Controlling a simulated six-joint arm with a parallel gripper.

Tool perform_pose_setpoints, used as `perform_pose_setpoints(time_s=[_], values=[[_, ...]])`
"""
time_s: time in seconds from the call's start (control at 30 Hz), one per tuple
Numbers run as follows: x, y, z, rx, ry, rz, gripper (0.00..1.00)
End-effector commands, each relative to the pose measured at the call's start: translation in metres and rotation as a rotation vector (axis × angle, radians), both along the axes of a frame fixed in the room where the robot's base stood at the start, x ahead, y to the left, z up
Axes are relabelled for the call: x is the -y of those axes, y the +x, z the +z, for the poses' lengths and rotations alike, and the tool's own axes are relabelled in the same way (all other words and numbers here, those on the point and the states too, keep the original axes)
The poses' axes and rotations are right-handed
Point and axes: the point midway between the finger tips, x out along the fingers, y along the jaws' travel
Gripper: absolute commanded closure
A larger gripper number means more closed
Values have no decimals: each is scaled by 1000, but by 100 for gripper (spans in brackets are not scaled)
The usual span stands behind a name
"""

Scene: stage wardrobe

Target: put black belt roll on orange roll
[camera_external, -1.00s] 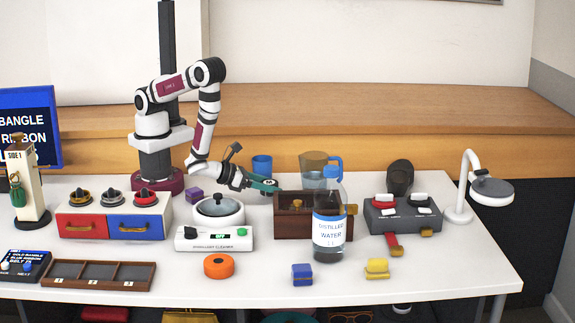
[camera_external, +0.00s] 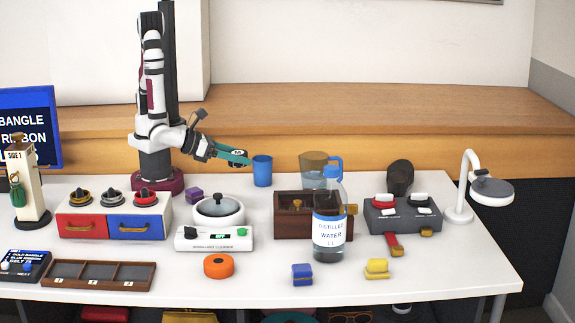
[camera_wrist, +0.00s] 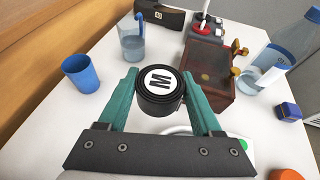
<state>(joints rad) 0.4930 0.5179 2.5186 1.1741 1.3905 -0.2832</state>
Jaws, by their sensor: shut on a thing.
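The black belt roll (camera_wrist: 160,91), with a white disc marked M on its face, is held between the two teal fingers of my gripper in the wrist view. In the external view my gripper (camera_external: 240,158) is raised just left of the blue cup, above and behind the white cleaner, and is shut on the black roll (camera_external: 238,153). The orange roll (camera_external: 218,266) lies flat on the white table in front of the cleaner, with nothing on it. Its edge also shows at the bottom right of the wrist view (camera_wrist: 287,174).
The ultrasonic cleaner (camera_external: 214,239) stands directly behind the orange roll. A blue cup (camera_external: 262,170), a brown wooden box (camera_external: 284,224) and a distilled water bottle (camera_external: 328,250) stand to the right. A blue box (camera_external: 302,277) lies at the front. Table space around the orange roll is clear.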

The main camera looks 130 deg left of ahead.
Motion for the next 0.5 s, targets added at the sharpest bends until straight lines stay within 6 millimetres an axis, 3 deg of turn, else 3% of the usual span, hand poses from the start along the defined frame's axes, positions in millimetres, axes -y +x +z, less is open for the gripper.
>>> perform_pose_setpoints(time_s=[0.27,0.5], values=[[0,0,47,4,-2,1,94],[44,32,42,-3,-12,-146,94]])
